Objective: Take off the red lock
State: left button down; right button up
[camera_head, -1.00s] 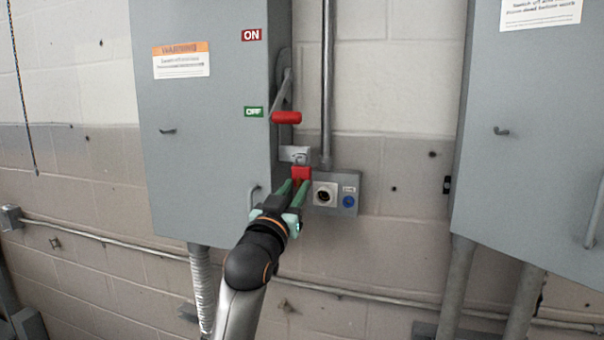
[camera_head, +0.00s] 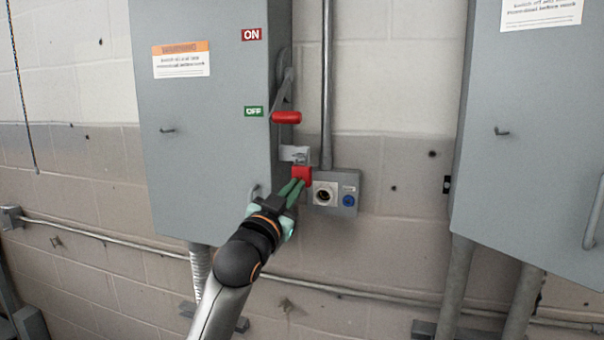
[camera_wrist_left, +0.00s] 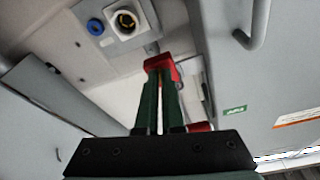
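The red lock (camera_head: 302,175) hangs under the grey hasp plate (camera_head: 294,154) on the right side of the left cabinet, below the red switch handle (camera_head: 286,117). My left gripper (camera_head: 298,183) reaches up from the lower left. Its green fingers are close together, with their tips at the lower part of the lock. In the left wrist view the lock (camera_wrist_left: 160,64) sits at the fingertips, which appear shut on it, with a narrow gap between the fingers behind it. The exact contact is hidden. My right gripper is not in view.
The handle points down beside the green OFF label (camera_head: 253,112). A grey outlet box (camera_head: 350,180) with a round socket and a blue button is close to the right of the lock. A vertical conduit (camera_head: 327,80) runs above it. Bare wall lies farther right.

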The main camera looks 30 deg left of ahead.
pick_arm(q)
jog(key=m+h, duration=0.1)
jog(key=m, duration=0.2)
jog(key=shift+m, duration=0.8)
jog(key=c, duration=1)
grip_release()
jog(key=shift+r, duration=0.1)
jog(key=shift+c, duration=0.2)
jog(key=shift+s, duration=0.1)
jog(key=s, duration=0.3)
jog(key=s+d, duration=0.1)
jog(key=s, duration=0.1)
jog(key=shift+s+d, duration=0.1)
jog(key=shift+s, duration=0.3)
